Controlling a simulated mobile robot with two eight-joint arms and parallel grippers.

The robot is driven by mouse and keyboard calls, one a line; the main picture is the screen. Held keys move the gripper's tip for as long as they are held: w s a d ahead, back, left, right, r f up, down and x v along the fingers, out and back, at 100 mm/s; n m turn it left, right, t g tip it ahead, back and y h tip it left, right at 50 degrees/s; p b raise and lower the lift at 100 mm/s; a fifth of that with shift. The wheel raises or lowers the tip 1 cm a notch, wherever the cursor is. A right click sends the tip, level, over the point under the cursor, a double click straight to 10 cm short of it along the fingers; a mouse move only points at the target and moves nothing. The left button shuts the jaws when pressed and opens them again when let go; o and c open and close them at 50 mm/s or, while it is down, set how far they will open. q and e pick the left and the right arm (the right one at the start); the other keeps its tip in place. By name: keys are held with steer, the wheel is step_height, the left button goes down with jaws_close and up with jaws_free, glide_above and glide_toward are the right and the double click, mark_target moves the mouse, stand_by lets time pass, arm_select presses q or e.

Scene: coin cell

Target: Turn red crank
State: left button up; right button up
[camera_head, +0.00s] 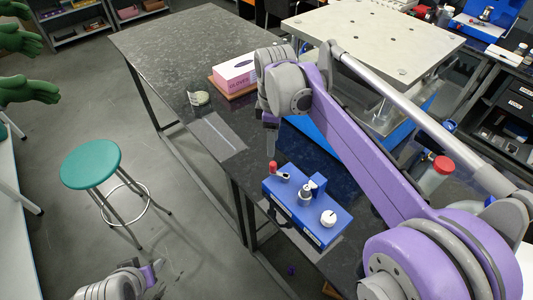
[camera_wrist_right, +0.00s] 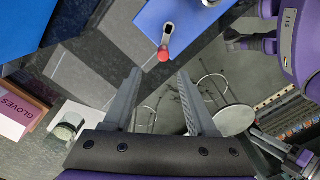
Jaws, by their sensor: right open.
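The blue device (camera_head: 320,222) sits on the dark bench near its front edge, with a small crank at its left end. The crank's red knob (camera_head: 273,166) stands up on a short arm; in the right wrist view the red knob (camera_wrist_right: 163,54) shows just beyond the fingertips. My right gripper (camera_head: 271,150) is above and just behind the knob in the head view. It is open and empty, and its two fingers (camera_wrist_right: 159,72) are apart, with the knob ahead of the gap between them. My left gripper (camera_head: 150,274) is low at the bottom left, far from the device; its jaws are unclear.
A pink-and-white glove box (camera_head: 235,72) and a small glass jar (camera_head: 199,98) stand on the bench to the left. A grey slab (camera_head: 375,35) stands behind my right arm. A red-capped bottle (camera_head: 435,175) is at the right. A green stool (camera_head: 90,163) stands on the floor.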

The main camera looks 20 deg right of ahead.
mark_target(273, 163)
steer(key=f, duration=0.1)
steer(key=s+f, duration=0.1)
steer(key=shift+s+f, duration=0.1)
steer(key=shift+f, duration=0.3)
steer(key=f, duration=0.6)
steer(key=shift+w, duration=0.3)
steer(key=shift+s+f, duration=0.1)
steer(key=shift+f, duration=0.55)
jaws_close()
